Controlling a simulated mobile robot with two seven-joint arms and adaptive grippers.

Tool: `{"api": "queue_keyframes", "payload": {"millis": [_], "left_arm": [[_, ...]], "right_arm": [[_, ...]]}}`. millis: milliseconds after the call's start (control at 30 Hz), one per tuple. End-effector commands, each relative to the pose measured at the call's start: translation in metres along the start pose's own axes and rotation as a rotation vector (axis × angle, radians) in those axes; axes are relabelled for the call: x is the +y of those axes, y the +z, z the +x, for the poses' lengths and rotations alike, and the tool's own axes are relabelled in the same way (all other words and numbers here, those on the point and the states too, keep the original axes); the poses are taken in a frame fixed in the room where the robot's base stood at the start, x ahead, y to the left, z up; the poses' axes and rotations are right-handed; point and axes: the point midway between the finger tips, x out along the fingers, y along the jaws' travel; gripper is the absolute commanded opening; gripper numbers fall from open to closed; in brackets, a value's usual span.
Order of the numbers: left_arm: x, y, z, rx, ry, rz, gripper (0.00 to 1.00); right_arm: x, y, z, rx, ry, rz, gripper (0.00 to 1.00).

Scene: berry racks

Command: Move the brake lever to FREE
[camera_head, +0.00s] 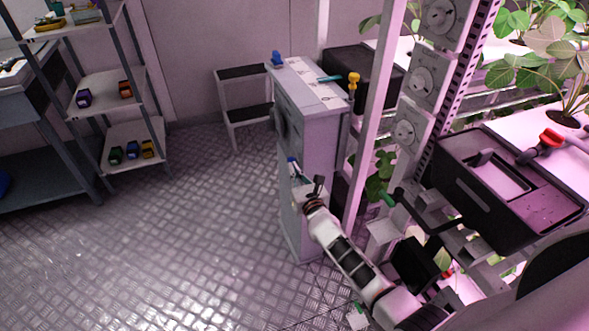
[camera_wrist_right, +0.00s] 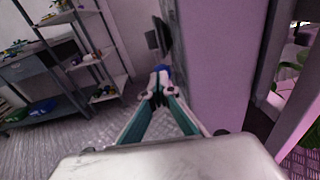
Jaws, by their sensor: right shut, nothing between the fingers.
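A small blue and white part (camera_head: 292,163) shows just beyond the fingertips; the blue part also shows in the right wrist view (camera_wrist_right: 161,70). Contact cannot be told. No readable label shows which is the brake lever. My left gripper is out of view.
The grey cabinet (camera_head: 318,150) stands beside a plant rack post (camera_head: 374,110). A black tray (camera_head: 480,205) is at the right. The metal floor (camera_head: 190,240) at left is clear.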

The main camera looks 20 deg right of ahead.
Motion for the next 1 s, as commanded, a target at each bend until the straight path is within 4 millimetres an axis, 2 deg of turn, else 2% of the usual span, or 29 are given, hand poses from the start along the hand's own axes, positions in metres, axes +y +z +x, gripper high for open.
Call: {"api": "queue_keyframes", "payload": {"millis": [33,433,1000], "left_arm": [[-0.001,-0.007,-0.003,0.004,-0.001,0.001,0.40],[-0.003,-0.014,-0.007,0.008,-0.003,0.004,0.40],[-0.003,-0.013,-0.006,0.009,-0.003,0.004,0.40]], "right_arm": [[0.000,0.011,0.002,-0.005,0.000,-0.001,0.00],[0.003,0.037,0.027,-0.004,0.000,0.001,0.00],[0.005,0.050,0.051,-0.002,0.000,0.001,0.00]]}}
